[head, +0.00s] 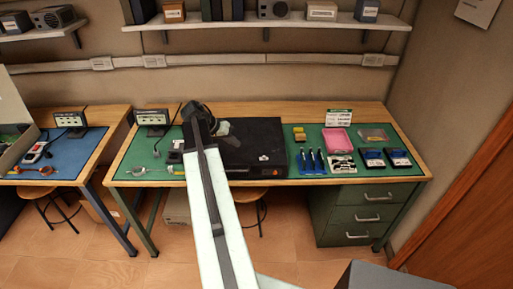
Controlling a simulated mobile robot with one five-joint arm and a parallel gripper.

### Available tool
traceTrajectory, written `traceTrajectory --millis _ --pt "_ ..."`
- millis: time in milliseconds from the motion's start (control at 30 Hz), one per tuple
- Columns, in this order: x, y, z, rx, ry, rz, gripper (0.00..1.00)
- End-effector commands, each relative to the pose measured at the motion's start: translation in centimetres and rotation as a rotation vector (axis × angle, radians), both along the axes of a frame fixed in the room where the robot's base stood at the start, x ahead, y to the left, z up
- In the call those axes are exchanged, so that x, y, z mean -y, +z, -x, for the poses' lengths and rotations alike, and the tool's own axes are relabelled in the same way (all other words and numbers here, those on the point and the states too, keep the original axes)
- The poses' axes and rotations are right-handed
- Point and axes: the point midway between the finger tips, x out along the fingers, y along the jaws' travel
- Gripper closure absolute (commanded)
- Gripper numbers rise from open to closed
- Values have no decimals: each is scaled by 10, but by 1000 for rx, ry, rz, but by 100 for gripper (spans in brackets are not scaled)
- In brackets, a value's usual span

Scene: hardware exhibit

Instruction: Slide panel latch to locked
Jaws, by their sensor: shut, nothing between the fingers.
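A flat black panel or case (255,135) lies on the green mat in the middle of the workbench. A small pale piece (263,158) sits on it near its front edge, and a small orange mark shows at its front right; I cannot tell whether either is the latch or how it is set. My arm reaches up across the picture and hides the panel's left part. My gripper (222,128) is shut and empty over the panel's back left; whether it touches the panel is unclear.
Right of the panel on the workbench (407,165) are blue tools (311,161), a pink tray (337,140) and dark boxes (398,157). A small display (152,118) stands at its left. A second bench (92,155) is further left, and a shelf hangs above.

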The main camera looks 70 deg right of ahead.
Motion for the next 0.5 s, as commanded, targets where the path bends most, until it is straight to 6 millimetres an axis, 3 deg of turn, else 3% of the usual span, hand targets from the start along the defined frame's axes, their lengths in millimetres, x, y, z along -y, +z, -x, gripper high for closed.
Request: traceTrajectory --millis 267,500 --pt "2 -10 2 0 2 -2 100" --pt "22 -52 20 0 0 -2 100"
